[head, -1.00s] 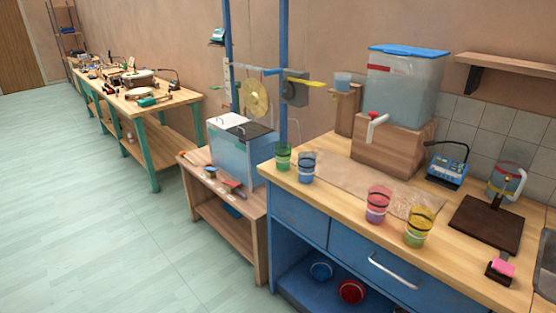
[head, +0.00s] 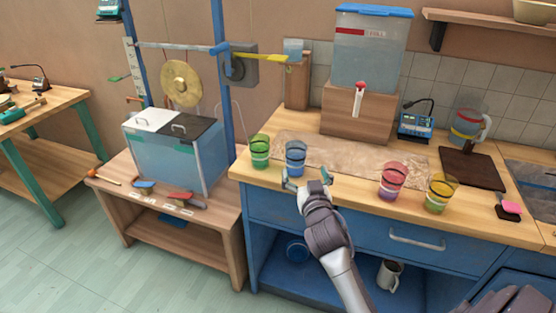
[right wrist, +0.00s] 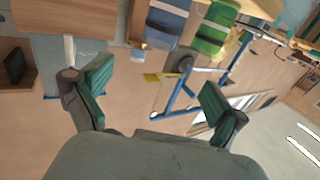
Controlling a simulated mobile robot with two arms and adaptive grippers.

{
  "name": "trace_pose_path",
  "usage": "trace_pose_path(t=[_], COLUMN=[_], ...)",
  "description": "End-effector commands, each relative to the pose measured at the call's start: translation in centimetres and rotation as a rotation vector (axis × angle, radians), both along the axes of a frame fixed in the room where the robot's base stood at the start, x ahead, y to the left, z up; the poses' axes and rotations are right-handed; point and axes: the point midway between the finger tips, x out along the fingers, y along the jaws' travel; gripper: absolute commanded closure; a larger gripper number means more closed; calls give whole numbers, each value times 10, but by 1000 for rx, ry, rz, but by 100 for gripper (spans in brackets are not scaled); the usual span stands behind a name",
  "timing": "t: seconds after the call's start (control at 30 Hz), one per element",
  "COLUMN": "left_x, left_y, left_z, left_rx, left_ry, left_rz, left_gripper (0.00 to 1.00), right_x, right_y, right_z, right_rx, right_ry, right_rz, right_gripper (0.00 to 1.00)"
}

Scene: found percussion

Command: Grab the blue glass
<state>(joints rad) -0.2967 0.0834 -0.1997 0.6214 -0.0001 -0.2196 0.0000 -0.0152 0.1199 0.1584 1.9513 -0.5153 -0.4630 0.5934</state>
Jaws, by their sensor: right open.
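The blue glass (head: 296,158) stands upright near the front left of the wooden counter (head: 365,192), with the green glass (head: 260,151) just to its left. My right gripper (head: 307,182) is open and empty at the counter's front edge, just in front of the blue glass. In the right wrist view, which looks upside down, the blue glass (right wrist: 167,22) and green glass (right wrist: 212,30) are at the top, beyond the open fingers (right wrist: 157,84). The blue glass is not between the fingers. My left gripper is not in view.
A pink glass (head: 393,181) and a yellow glass (head: 440,193) stand to the right on the counter. Behind are a water dispenser (head: 372,55) on a wooden block and a brown mat (head: 345,152). A gong (head: 181,84) hangs over a low table with a water tank (head: 180,152).

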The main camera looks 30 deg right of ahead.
Motion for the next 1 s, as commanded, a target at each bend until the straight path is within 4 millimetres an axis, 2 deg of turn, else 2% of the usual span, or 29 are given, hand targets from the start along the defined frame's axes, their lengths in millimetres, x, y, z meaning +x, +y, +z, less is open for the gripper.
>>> trace_pose_path(t=[0.3,0.4,0.63,0.9,1.0], left_x=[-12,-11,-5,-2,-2], left_y=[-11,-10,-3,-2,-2], left_z=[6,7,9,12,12], left_rx=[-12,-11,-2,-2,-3], left_ry=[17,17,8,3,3], left_rz=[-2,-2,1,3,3], left_gripper=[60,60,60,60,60], right_x=[56,68,82,116,123], right_y=[-22,-27,-32,-44,-47], right_z=[1,0,-2,-8,-8], right_rx=[-2,-1,0,0,0], right_ry=[1,1,2,2,2], right_rz=[0,0,0,0,1], right_gripper=[3,3,3,3,3])
